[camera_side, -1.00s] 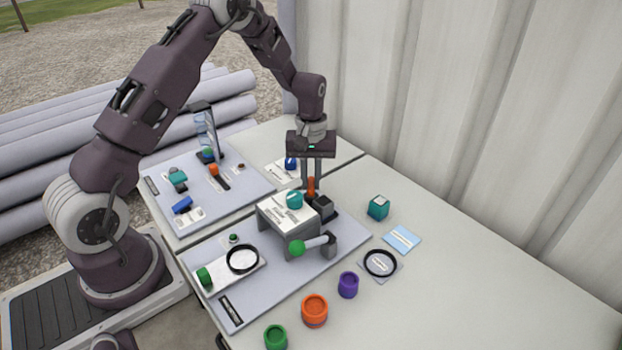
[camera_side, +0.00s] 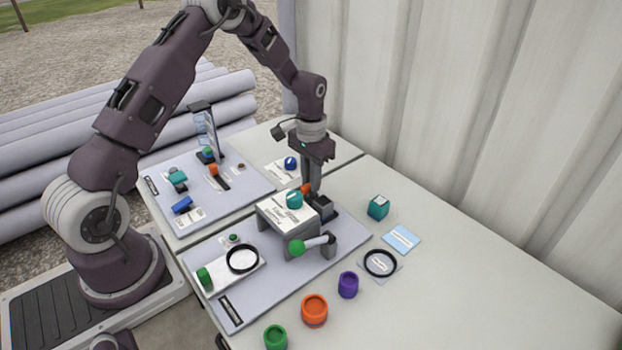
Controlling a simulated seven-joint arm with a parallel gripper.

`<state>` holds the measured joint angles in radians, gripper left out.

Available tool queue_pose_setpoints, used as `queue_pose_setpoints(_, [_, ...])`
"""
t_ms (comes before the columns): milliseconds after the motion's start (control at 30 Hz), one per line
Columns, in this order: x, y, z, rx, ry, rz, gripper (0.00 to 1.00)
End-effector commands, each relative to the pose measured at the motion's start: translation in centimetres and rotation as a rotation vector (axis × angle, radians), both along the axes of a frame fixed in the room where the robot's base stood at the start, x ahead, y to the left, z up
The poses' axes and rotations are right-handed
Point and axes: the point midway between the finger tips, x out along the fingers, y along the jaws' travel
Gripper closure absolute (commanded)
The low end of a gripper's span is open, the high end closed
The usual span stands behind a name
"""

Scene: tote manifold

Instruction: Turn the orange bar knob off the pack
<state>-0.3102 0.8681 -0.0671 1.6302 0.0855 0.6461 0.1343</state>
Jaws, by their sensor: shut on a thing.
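The orange bar knob (camera_side: 306,189) sits on top of a small black block, the pack (camera_side: 322,207), at the back right of the near grey board. My gripper (camera_side: 310,187) points straight down over it and is shut on the knob. The gripper is turned so that its fingers line up nearly one behind the other in this view. The fingers hide part of the knob, and the white box in front hides part of the pack.
A green-balled lever (camera_side: 298,247) is fixed nearby. A teal cube (camera_side: 378,207) and blue card (camera_side: 401,239) lie to the right.

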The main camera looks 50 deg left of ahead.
Motion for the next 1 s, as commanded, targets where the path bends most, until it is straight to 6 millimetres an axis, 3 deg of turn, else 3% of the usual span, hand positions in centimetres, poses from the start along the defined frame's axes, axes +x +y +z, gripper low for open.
queue_pose_setpoints(733, [-0.01,-0.03,0.08,0.000,0.000,-0.082,1.00])
queue_pose_setpoints(767, [-0.01,-0.03,0.08,0.000,0.000,-0.082,0.82])
queue_pose_setpoints(867, [0.00,-0.02,0.07,0.000,0.000,-0.082,0.62])
queue_pose_setpoints(1000, [0.00,-0.01,0.04,0.000,0.000,-0.081,0.62])
